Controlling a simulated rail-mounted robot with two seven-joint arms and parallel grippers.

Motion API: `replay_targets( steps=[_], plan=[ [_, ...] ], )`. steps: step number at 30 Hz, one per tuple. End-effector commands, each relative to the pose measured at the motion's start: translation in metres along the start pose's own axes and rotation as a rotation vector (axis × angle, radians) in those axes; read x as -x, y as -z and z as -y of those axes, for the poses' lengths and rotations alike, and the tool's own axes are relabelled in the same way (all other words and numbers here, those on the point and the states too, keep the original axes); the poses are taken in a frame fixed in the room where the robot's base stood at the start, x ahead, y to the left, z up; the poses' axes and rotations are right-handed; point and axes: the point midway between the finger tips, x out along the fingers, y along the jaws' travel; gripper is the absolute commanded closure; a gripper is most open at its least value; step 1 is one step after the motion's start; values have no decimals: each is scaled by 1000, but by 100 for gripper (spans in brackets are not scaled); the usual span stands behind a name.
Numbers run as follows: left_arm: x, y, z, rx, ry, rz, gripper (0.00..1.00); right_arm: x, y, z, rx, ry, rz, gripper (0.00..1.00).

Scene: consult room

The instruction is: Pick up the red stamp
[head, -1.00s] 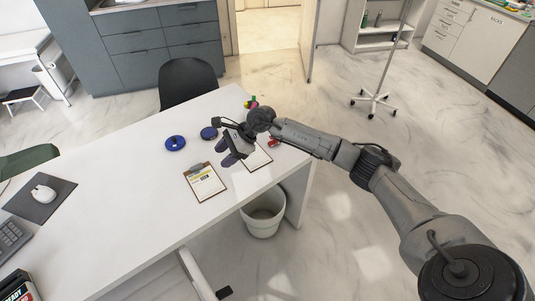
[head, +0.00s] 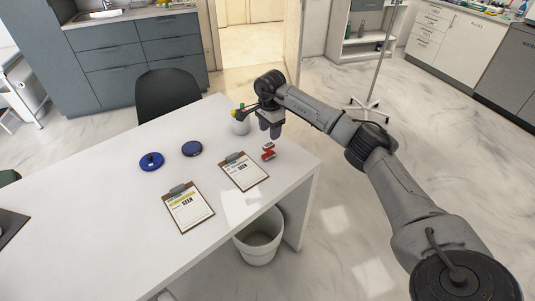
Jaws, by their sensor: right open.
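The red stamp (head: 268,155) is a small red object near the right end of the white desk, beside a clipboard. A second small red patch shows just behind it; I cannot tell whether it is part of the same stamp. My right gripper (head: 270,130) is open, with its dark fingers pointing down. In the picture it is just above and behind the red stamp, and appears apart from it. My left gripper is out of view.
Two clipboards (head: 244,172) (head: 188,208) and two round blue items (head: 151,162) (head: 192,149) lie on the desk (head: 110,205). A white container (head: 240,126) with colourful tops stands left of my gripper. A white bin (head: 259,240) is below the desk's front edge.

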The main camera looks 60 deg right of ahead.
Motion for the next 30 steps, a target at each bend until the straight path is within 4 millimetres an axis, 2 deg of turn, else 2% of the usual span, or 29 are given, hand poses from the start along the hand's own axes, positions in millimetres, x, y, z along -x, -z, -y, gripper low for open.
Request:
replay_targets(
  steps=[1, 6, 17, 30],
  plan=[
    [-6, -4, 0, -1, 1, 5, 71, -13, 0, 0, 0, -1, 1, 49],
    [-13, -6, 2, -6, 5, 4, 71, -36, 0, 0, 0, 1, 1, 49],
    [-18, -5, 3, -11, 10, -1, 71, -52, -1, 1, 0, 2, 2, 49],
    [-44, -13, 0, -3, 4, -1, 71, -100, -1, 5, 0, 2, 2, 49]
  ],
)
